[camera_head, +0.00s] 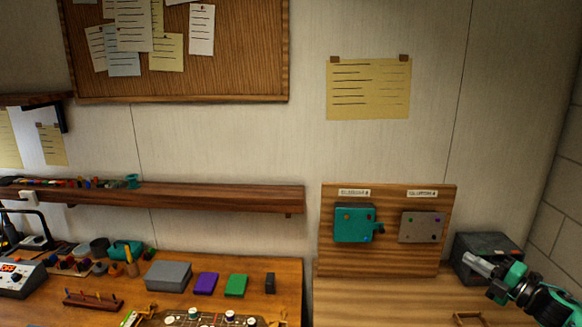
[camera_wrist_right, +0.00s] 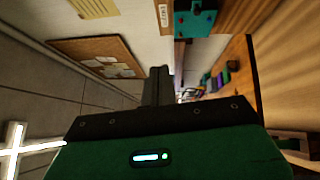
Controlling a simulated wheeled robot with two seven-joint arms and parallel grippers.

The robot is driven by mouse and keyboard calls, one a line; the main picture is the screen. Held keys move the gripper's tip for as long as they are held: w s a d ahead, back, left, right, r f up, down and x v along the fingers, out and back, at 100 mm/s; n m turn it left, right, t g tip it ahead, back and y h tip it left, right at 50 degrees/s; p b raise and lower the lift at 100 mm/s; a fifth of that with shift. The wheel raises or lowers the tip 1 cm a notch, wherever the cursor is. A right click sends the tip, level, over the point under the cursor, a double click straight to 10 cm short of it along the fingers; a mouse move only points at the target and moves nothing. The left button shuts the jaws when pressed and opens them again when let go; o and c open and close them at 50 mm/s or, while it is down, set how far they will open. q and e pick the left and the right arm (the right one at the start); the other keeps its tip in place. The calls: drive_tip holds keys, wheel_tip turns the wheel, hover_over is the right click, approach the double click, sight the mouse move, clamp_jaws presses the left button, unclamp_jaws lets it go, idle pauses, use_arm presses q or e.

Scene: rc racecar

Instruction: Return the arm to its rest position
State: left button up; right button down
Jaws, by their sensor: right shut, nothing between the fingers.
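My right gripper (camera_head: 472,262) is at the lower right of the head view, raised in front of a dark box. Its fingers are together with nothing between them, and they point left. In the right wrist view the closed fingers (camera_wrist_right: 158,86) stand up from the green and black gripper body. My left gripper is in neither view.
A wooden board (camera_head: 390,262) on the right bench carries a teal box (camera_head: 353,224) and a grey plate (camera_head: 421,227). The dark box (camera_head: 490,250) stands beside it. The left bench holds a grey box (camera_head: 168,276), purple and green blocks and a circuit board (camera_head: 190,319).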

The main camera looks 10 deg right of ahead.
drive_tip(key=s+a+f+m+g+h, duration=0.3)
drive_tip(key=s+a+f+m+h, duration=0.15)
drive_tip(key=a+f+m, duration=0.5)
drive_tip(key=s+a+f+m+g+h, duration=0.2)
drive_tip(key=s+a+f+m+h, duration=0.3)
drive_tip(key=f, duration=0.7)
drive_tip(key=s+a+f+m+g+y, duration=0.25)
drive_tip(key=s+a+m+g, duration=0.55)
drive_tip(key=s+a, duration=1.25)
wheel_tip(320, 180, down, 36)
drive_tip(key=a+n+g+b, duration=0.1)
drive_tip(key=a+g+b, duration=0.15)
drive_tip(key=b, duration=0.25)
use_arm(q)
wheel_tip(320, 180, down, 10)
drive_tip(key=b, duration=0.5)
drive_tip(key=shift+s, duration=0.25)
use_arm(e)
drive_tip(key=s+d+f, duration=0.2)
drive_tip(key=s+f, duration=0.7)
drive_tip(key=f, duration=0.3)
drive_tip(key=s+d+f+g, duration=0.1)
drive_tip(key=s+f, duration=0.8)
drive_tip(key=f, duration=0.3)
drive_tip(key=shift+s+d+f, duration=0.2)
drive_tip(key=shift+d, duration=0.2)
